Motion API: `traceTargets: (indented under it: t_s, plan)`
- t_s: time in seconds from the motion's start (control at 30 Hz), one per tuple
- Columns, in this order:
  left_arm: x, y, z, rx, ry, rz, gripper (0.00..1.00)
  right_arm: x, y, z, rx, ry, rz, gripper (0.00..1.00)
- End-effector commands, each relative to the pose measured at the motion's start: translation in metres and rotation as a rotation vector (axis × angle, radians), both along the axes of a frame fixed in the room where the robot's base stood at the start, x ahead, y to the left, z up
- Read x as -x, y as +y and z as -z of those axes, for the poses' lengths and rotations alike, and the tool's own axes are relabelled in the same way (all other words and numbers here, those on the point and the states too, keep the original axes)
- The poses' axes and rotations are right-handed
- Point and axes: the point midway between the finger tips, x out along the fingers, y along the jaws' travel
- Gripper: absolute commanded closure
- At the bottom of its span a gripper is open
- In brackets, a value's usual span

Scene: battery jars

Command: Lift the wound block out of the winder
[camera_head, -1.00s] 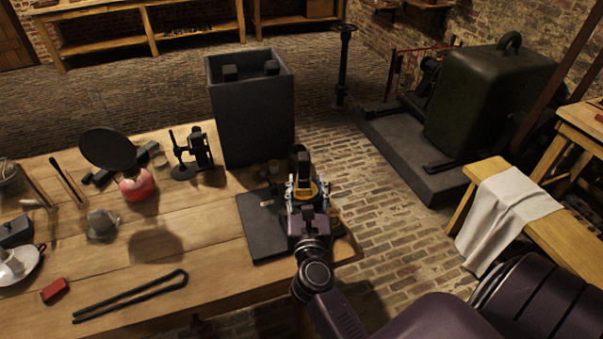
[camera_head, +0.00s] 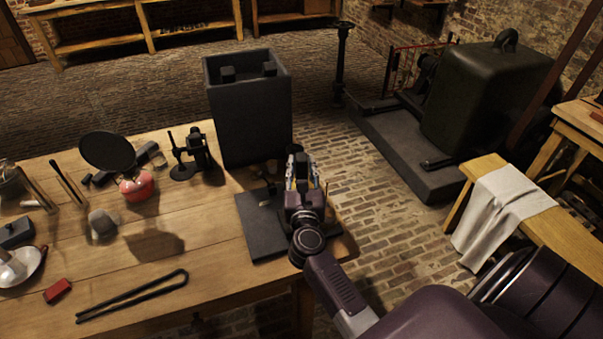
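The winder (camera_head: 262,225) is at the table's right end, a dark flat base with small upright parts at its back. My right gripper (camera_head: 302,178) is over the base's right side, reaching away from me. Its fingers are drawn in on both sides of a dark upright piece that looks like the wound block (camera_head: 297,152). Gripper and wrist hide most of the block, so I cannot see whether it is clear of the winder. My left gripper is not in view.
A tall dark open box (camera_head: 248,115) stands just behind the winder. The table's right edge is close.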

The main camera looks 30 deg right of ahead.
Motion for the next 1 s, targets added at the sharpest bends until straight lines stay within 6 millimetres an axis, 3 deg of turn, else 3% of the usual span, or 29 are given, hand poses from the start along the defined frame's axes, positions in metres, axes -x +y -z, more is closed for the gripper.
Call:
traceTargets:
  t_s: [0.03,0.23,0.67,0.87,1.0]
  plan:
    - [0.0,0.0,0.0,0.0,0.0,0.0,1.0,0.0,0.0,0.0,0.0,0.0,0.0,0.79]
    - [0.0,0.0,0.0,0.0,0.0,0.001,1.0,0.0,0.0,0.0,0.0,0.0,0.0,1.0]
    - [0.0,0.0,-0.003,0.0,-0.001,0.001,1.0,0.0,0.0,-0.007,0.001,-0.002,0.0,1.0]
    - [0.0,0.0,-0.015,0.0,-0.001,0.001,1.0,0.0,0.0,-0.033,0.0,-0.005,0.0,1.0]
    - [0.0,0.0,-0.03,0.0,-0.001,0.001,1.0,0.0,0.0,-0.068,-0.001,-0.008,0.0,1.0]
